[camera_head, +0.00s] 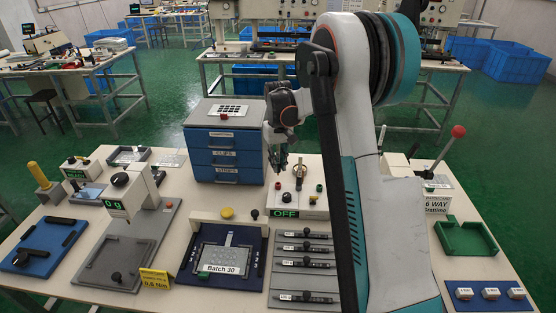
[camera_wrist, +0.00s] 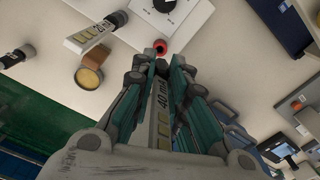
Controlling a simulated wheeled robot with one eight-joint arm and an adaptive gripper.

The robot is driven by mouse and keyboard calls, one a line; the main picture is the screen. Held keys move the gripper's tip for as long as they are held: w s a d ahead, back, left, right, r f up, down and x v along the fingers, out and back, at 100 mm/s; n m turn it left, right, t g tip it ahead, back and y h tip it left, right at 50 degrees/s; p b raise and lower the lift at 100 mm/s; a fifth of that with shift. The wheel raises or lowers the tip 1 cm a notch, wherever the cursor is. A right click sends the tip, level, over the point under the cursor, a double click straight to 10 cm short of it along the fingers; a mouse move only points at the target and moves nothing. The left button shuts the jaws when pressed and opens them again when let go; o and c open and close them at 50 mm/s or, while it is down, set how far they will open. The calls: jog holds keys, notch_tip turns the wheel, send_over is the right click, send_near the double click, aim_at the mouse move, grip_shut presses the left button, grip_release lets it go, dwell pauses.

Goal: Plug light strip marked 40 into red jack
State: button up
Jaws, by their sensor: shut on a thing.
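My gripper (camera_head: 279,160) is shut on a light strip (camera_wrist: 164,108) marked 40, seen between the fingers in the wrist view. The strip points away from the wrist. The red jack (camera_wrist: 160,46) is a small red ring just beyond the strip's dark far end; I cannot tell whether they touch. In the head view my gripper is above the white box (camera_head: 314,210) with the green OFF display (camera_head: 285,212). The gripper hides the strip's tip there.
Several other strips lie in a grey rack (camera_head: 284,272) in front of the box. Blue drawers (camera_head: 222,158) stand behind left. A plate marked Batch 30 (camera_head: 231,254) lies left of the rack. A green tray (camera_head: 467,238) is at right.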

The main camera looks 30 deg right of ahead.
aim_at(278, 146)
jog(key=shift+f+b, duration=0.65)
jog(key=shift+f, duration=0.7)
jog(key=shift+f+b, duration=0.9)
jog(key=shift+f, duration=0.55)
dwell(0.4)
jog(key=o, duration=0.9)
jog(key=shift+c, duration=0.2)
jog(key=shift+r, duration=0.1)
notch_tip(278, 146, up, 12)
jog(key=shift+f, duration=0.1)
jog(key=shift+s+a, duration=0.1)
